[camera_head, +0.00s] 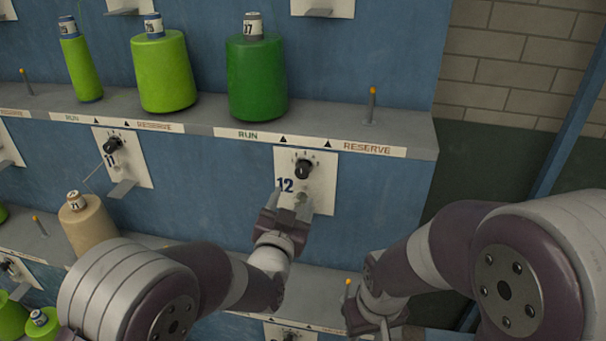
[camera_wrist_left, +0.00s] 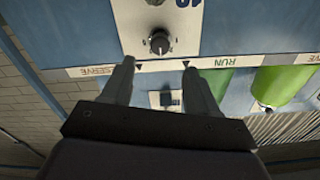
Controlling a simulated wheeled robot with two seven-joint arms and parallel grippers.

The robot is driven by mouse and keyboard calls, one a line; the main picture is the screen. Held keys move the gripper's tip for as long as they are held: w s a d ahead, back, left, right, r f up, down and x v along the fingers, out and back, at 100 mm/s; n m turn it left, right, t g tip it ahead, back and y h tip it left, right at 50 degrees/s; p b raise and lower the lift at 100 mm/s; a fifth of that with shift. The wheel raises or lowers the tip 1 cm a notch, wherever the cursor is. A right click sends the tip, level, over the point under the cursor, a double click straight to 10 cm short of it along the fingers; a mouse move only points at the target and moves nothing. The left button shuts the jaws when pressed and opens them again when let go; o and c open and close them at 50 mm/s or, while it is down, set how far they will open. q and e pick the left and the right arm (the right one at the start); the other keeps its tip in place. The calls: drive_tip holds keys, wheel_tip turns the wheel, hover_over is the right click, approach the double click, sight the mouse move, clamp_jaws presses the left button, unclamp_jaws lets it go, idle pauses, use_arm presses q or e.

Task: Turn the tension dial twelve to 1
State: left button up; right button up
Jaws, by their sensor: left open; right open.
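Tension dial twelve is a black knob (camera_head: 303,169) on a white plate (camera_head: 322,185) marked 12, on the blue panel below the grey shelf. Small marks ring the knob; I cannot read its setting. My left gripper (camera_head: 290,200) is open and empty, just below the knob and in front of the plate's lower part. In the left wrist view the picture is upside down, and the knob (camera_wrist_left: 159,42) shows beyond and between the open fingertips (camera_wrist_left: 156,75), apart from them. My right gripper (camera_head: 358,310) is low at the right, open, partly hidden by its own arm.
A grey shelf (camera_head: 400,136) with green yarn cones (camera_head: 257,80) and an orange-tipped peg (camera_head: 371,104) runs above the dial. Dial eleven (camera_head: 112,145) is to the left, above a tan cone (camera_head: 88,228). A lower shelf (camera_head: 325,283) runs beneath. A brick wall stands right.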

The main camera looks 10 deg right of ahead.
sight(303, 175)
use_arm(q)
drive_tip(key=p+x, duration=0.2)
drive_tip(key=x, duration=0.6)
drive_tip(key=shift+w, duration=0.1)
drive_tip(key=shift+w+d+p, duration=0.2)
drive_tip(key=shift+w+p, duration=0.2)
drive_tip(key=shift+w, duration=0.1)
drive_tip(key=shift+w, duration=0.1)
drive_tip(key=c, duration=1)
drive_tip(key=shift+f+n+b, duration=0.25)
drive_tip(key=shift+n+b, duration=0.15)
drive_tip(key=shift+b, duration=0.4)
drive_tip(key=shift+c, duration=0.2)
drive_tip(key=n+b, duration=1.1)
drive_tip(key=b, duration=0.7)
drive_tip(key=shift+d+f+n, duration=0.1)
drive_tip(key=shift+d+n, duration=0.05)
drive_tip(key=shift+n, duration=0.25)
drive_tip(key=shift+r+n+b, duration=0.15)
drive_tip(key=shift+n+b, duration=0.65)
drive_tip(key=shift+n, duration=0.1)
drive_tip(key=shift+r+n+b, duration=0.15)
drive_tip(key=shift+n+b, duration=0.6)
drive_tip(key=shift+n, duration=0.15)
